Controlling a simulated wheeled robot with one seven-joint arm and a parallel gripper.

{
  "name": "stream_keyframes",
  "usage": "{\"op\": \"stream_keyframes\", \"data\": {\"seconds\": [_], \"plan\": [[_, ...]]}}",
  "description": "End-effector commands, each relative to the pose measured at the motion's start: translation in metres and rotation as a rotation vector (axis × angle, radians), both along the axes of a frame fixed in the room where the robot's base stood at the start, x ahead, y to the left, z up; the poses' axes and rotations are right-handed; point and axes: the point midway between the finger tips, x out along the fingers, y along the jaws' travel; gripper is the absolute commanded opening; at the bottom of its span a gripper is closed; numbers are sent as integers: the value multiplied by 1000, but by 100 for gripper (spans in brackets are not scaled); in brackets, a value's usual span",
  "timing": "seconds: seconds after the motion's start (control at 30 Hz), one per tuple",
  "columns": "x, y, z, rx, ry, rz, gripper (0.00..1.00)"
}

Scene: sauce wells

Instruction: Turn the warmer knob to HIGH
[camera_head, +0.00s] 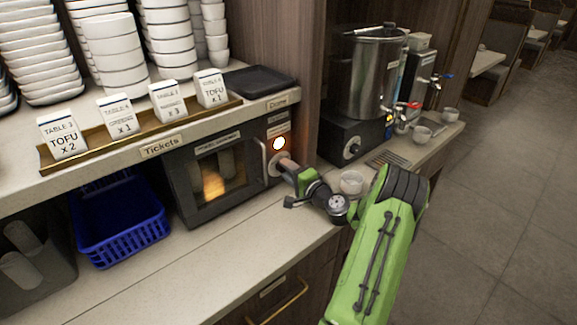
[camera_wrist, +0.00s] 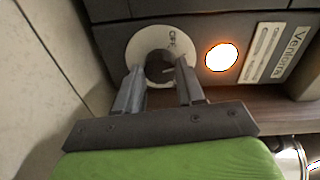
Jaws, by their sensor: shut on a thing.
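The warmer (camera_head: 187,197) is a dark box with a glowing window and a handled door, under the shelf in the head view. Its dark round knob (camera_wrist: 159,68) sits on a pale dial plate (camera_wrist: 138,46) in the wrist view. My gripper (camera_wrist: 160,84) is shut on the knob, one finger on each side. In the head view my gripper (camera_head: 287,163) reaches the warmer's right front, hiding most of the knob. A lit round lamp (camera_wrist: 221,57) is beside the dial.
A blue basket (camera_head: 120,225) stands left of the warmer. A ticket rail (camera_head: 190,122) with several cards runs along the shelf above. The counter before the warmer is clear.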

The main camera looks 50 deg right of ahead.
Motion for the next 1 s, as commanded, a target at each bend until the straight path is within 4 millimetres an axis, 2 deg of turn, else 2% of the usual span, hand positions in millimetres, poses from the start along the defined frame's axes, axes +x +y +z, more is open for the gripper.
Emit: {"op": "stream_keyframes", "data": {"seconds": [1.0], "plan": [[-1, -2, 1, 955, -103, -3, 8]]}}
